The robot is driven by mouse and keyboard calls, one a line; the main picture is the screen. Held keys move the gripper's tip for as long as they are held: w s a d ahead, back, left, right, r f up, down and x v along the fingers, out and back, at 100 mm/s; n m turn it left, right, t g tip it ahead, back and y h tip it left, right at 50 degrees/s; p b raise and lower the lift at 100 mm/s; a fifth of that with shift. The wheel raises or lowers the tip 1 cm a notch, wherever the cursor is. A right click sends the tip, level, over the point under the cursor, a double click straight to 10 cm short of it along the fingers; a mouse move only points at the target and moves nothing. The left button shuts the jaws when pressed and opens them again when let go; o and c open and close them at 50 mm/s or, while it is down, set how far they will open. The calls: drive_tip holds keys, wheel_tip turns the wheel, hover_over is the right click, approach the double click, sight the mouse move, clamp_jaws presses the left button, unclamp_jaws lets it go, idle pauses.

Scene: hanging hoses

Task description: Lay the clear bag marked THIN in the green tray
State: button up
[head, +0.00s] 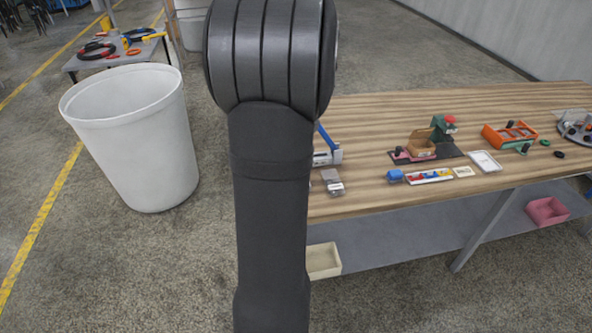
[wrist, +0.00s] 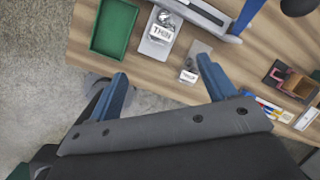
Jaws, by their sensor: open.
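The clear bag marked THIN (wrist: 160,33) lies on the bench in the wrist view, over a grey plate. The green tray (wrist: 113,27) is just left of it; its visible floor is empty. My gripper (wrist: 160,70) is open, with its two blue fingers spread and nothing between them. The fingers are nearer the camera than the bag, which shows beyond the gap between them. In the head view my arm hides the tray and the THIN bag.
A second small labelled bag (wrist: 188,76) lies near the bench edge; its label is too small to read. A blue-and-grey bar device (wrist: 205,12) stands right of the THIN bag. Fixtures, including an orange rack (head: 510,134), occupy the bench's right. A white bin (head: 135,135) stands left.

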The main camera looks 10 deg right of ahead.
drive_tip(key=w+f+m, duration=0.2)
drive_tip(key=f, duration=0.3)
drive_tip(key=w+f+m, duration=0.1)
drive_tip(key=f+m, duration=0.2)
drive_tip(key=f, duration=0.2)
drive_tip(key=w+f+m+t, duration=0.1)
drive_tip(key=w+f+m, duration=0.1)
drive_tip(key=f, duration=0.4)
drive_tip(key=shift+w+d+f+m, duration=0.1)
drive_tip(key=shift+w+d+m, duration=0.1)
drive_tip(key=shift+w+m, duration=0.15)
drive_tip(key=c, duration=1.4)
